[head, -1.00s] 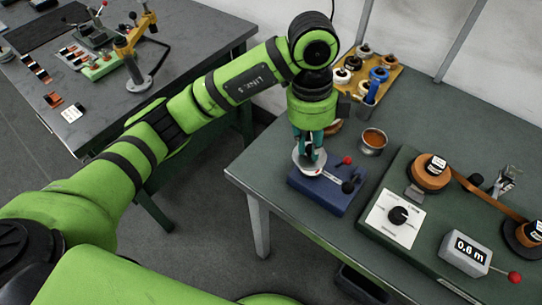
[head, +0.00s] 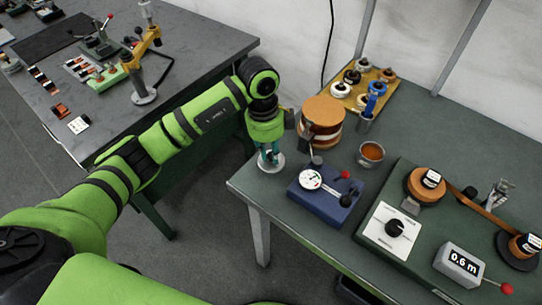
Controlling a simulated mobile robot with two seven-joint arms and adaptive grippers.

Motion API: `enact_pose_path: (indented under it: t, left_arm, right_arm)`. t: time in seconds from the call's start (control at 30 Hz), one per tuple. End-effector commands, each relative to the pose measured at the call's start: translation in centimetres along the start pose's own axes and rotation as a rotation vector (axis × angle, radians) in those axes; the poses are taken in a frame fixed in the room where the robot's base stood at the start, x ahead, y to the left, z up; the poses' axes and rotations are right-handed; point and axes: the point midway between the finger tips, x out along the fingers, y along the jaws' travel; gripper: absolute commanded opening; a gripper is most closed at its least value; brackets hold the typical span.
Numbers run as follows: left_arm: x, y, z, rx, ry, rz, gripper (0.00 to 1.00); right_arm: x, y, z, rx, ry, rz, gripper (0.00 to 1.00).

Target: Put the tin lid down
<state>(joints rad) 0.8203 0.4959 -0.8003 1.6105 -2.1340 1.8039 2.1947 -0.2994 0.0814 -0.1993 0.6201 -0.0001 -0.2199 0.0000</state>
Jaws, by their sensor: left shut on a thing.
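My left gripper (head: 268,155) points down at the left edge of the green-grey table and is shut on the tin lid. The tin lid (head: 271,166) is a pale, round metal disc below the fingers, roughly level. I cannot tell whether it touches the table top. The open tin (head: 371,158), a small metal cup with orange-brown contents, stands to the right, apart from the lid. My right gripper is not in view.
A blue base (head: 322,206) with a dial gauge (head: 311,179) stands just right of the lid. A copper-coloured roll stack (head: 323,115) stands behind. A green machine bed (head: 405,250) fills the right. A strip of table (head: 262,190) before the lid is clear.

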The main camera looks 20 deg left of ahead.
Motion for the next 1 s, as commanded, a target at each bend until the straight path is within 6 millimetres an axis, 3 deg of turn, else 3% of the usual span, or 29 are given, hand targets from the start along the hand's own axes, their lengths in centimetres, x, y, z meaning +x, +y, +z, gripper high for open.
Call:
enact_pose_path:
  t: [0.2,0.6,0.63,0.67,1.0]
  left_arm:
    - [2.8,0.1,0.3,-0.001,0.001,0.004,0.0]
    - [3.6,0.1,0.3,0.001,0.0,0.003,0.0]
    - [3.5,0.1,0.3,0.001,0.0,0.002,0.33]
    - [3.5,0.1,0.3,0.001,0.0,0.002,0.45]
    - [3.3,0.1,0.3,0.001,0.0,0.002,0.45]
  right_arm:
    - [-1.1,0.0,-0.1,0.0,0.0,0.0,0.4]
    - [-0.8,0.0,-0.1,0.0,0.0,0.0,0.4]
    - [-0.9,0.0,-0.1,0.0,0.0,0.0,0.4]
    - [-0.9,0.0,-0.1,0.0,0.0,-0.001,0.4]
    - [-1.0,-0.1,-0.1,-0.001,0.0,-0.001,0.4]
